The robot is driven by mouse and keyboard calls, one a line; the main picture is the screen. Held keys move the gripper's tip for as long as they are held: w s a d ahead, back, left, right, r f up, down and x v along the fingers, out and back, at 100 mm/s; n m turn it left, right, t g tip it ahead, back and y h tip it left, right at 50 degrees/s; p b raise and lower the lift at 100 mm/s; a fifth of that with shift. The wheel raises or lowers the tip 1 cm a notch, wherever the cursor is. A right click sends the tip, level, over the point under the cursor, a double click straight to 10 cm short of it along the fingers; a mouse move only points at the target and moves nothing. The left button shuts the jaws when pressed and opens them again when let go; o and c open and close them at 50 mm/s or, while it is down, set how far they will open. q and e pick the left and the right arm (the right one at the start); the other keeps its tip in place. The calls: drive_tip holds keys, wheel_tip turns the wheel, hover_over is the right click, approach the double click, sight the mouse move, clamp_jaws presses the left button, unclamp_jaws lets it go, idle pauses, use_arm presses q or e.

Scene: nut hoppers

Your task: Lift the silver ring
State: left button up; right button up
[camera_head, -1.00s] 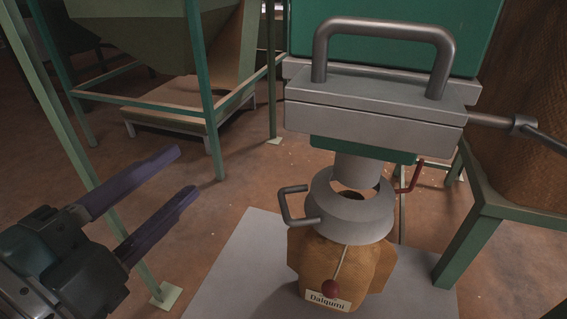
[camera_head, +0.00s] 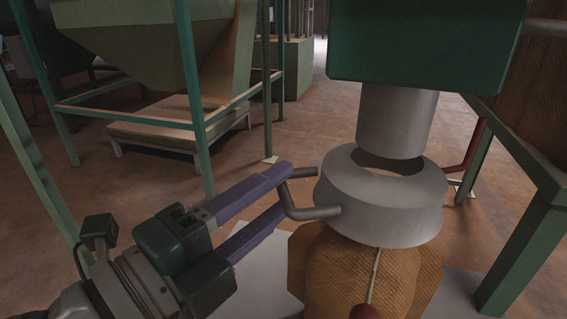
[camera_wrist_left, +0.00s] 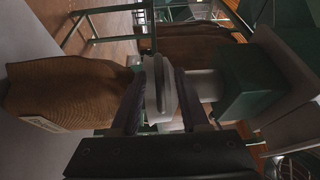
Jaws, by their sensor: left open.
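The silver ring (camera_head: 385,205) is a wide grey collar with a bent handle (camera_head: 293,199) on its left side. It sits around the neck of a brown sack (camera_head: 335,275), below a grey spout (camera_head: 396,122). My left gripper (camera_head: 283,192) is open, with its two purple fingers at the ring's handle, one at the upper part and one near the lower part. I cannot tell whether they touch it. In the left wrist view the ring (camera_wrist_left: 160,85) appears between the fingers, with the sack (camera_wrist_left: 65,92) to the left. My right gripper is not in view.
A green hopper body (camera_head: 430,45) stands over the spout. Green frame legs (camera_head: 522,250) rise at the right. A red bar (camera_head: 473,150) is behind the ring. A pale plate (camera_head: 262,262) lies under the sack. A second hopper (camera_head: 150,45) stands at the back left.

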use_arm(q)
drive_tip(key=shift+x, duration=0.9)
clamp_jaws()
idle(0.8)
